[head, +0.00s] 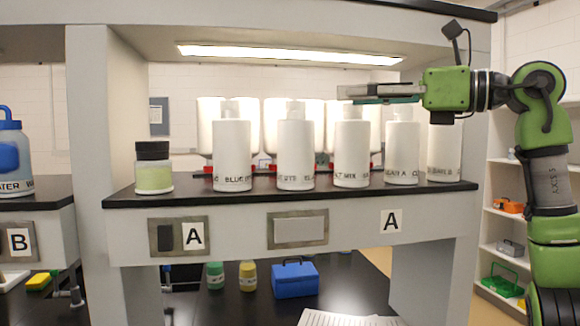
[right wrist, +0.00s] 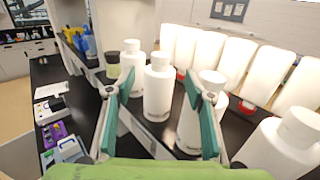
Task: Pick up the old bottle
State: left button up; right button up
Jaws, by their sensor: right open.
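A row of white bottles stands upright on the black shelf (head: 290,193). Their labels read roughly "BLUE" (head: 232,155), "DYE" (head: 295,155), "SALT MIX" (head: 351,155), "SUGAR A" (head: 402,155) and one partly hidden at the right end (head: 444,150). I cannot tell which is the old one. My right gripper (head: 345,93) is open and empty, level with the bottle tops at the right. In the right wrist view, a white bottle (right wrist: 157,95) shows between the open fingers (right wrist: 160,82), apart from them; another bottle (right wrist: 190,125) is partly behind the right finger. My left gripper is out of view.
A black-lidded jar of green liquid (head: 153,168) stands at the shelf's left end. Large white containers (head: 212,130) with red parts line up behind the bottles. An overhead panel with a lamp (head: 290,54) is above. A blue box (head: 294,278) sits on the counter below.

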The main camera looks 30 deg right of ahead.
aim_at(296, 103)
jog(key=p+x, duration=0.1)
jog(key=x, duration=0.3)
jog(key=p+x, duration=0.1)
jog(key=x, duration=0.3)
jog(key=p+x, duration=0.2)
jog(key=x, duration=0.3)
jog(key=shift+d+f, duration=0.15)
jog(key=shift+f, duration=0.1)
jog(key=shift+w+f, duration=0.15)
jog(key=shift+w, duration=0.15)
jog(key=shift+s, duration=0.2)
jog(key=c, duration=0.5)
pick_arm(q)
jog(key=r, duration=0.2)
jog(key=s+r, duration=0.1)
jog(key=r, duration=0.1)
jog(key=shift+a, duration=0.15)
pick_arm(e)
grip_shut()
